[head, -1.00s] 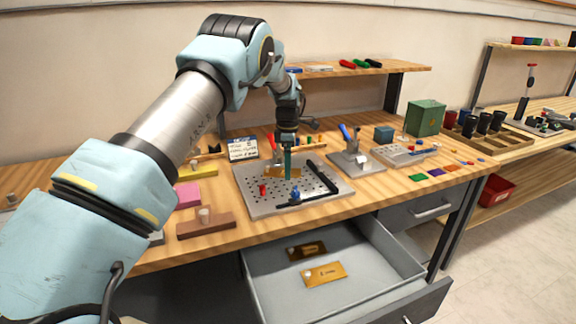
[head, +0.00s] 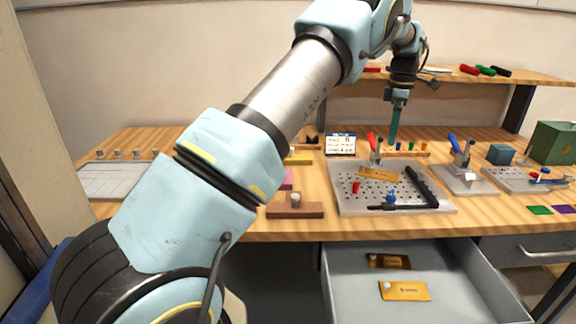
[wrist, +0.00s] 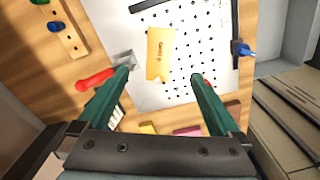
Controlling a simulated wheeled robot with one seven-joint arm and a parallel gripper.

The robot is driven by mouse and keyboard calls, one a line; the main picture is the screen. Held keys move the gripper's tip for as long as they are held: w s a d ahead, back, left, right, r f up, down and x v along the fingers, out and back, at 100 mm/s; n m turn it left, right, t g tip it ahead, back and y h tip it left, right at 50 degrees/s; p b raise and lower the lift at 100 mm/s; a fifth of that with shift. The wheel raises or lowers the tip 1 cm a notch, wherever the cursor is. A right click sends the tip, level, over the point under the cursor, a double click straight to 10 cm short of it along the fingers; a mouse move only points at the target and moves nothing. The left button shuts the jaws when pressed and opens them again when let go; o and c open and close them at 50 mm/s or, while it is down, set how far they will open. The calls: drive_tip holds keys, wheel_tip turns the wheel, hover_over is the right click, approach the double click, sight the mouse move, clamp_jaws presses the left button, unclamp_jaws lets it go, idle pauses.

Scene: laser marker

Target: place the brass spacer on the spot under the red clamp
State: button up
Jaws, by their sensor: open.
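A labelled brass plate (head: 380,174) lies on the grey perforated plate (head: 345,200); it also shows in the wrist view (wrist: 159,52). I cannot tell whether it is the brass spacer. The red clamp (head: 372,140) stands at the back of the perforated plate; in the wrist view its red handle (wrist: 95,80) is beside the left finger. Its spot is not clearly visible. My gripper (head: 394,140) is above the back of the perforated plate, fingers pointing down. In the wrist view my gripper (wrist: 161,76) is open and empty, fingers wide apart.
A peg strip (head: 408,153) with coloured pegs lies behind the plate. A blue-handled clamp (head: 462,165) stands to the right. A black bar (head: 421,187) and a blue knob (head: 391,196) are on the plate. The open drawer (head: 345,300) holds two brass plates (head: 404,291).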

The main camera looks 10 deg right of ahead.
drive_tip(key=w+a+m, duration=0.1)
drive_tip(key=a+m, duration=0.4)
drive_tip(key=a, duration=2)
drive_tip(key=s+a+f+m+t, duration=0.1)
drive_tip(key=s+a+f+m, duration=0.3)
drive_tip(key=s+a, duration=1.6)
drive_tip(key=a+m, duration=0.1)
drive_tip(key=m, duration=0.3)
drive_tip(key=shift+t, duration=0.3)
drive_tip(key=shift+a, duration=0.1)
